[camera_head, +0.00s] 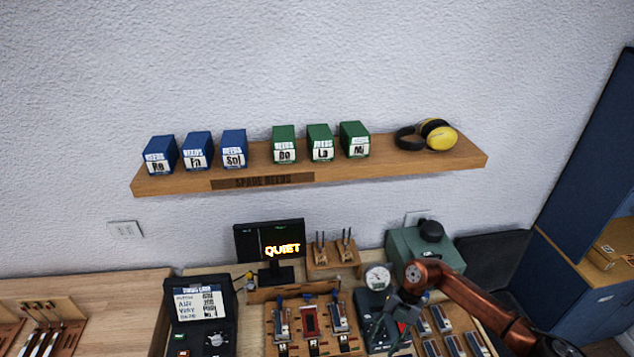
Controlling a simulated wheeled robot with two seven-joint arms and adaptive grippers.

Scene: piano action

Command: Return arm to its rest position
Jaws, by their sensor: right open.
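My right arm (470,298), copper coloured, comes in from the lower right and bends near the green box. My right gripper (386,326) is dark and points down over the right part of the bench, in front of a dark device. Its fingers are small here and look apart, and I see nothing held between them. Part of the device behind it is hidden. My left gripper is not in view.
A wooden board (270,293) holds several metal pieces left of the gripper. A small monitor (270,240) reads "QUIET". A dial gauge (377,276) and a green box (400,246) stand close to my arm. A shelf (310,180) with boxes hangs above.

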